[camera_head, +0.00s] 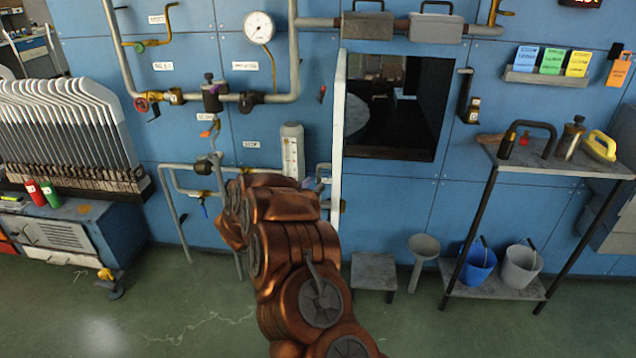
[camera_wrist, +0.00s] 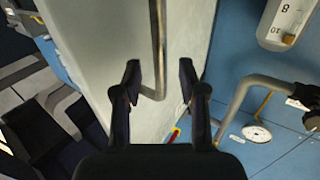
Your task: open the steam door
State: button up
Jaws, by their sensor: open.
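The steam door (camera_head: 338,140) is a pale panel seen nearly edge-on in the head view. It stands swung out at the left side of a dark square opening (camera_head: 418,110). In the wrist view the door's pale face (camera_wrist: 110,40) fills the middle, with a thin metal bar handle (camera_wrist: 156,40) on it. My gripper (camera_wrist: 159,85) is open, with one finger on each side of the handle's lower end in the picture. Both fingers look apart from the bar. In the head view my copper arm reaches toward the door's left side, and the gripper is hidden there.
Pipes with valves and a pressure gauge (camera_head: 259,27) run along the blue wall left of the door. A white level gauge (camera_head: 292,150) is close to the arm. A grey stool (camera_head: 374,272) stands below, and a tool shelf (camera_head: 560,160) is at right.

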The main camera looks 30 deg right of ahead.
jog(key=v, duration=0.8)
jog(key=shift+a, duration=0.3)
jog(key=shift+r, duration=0.15)
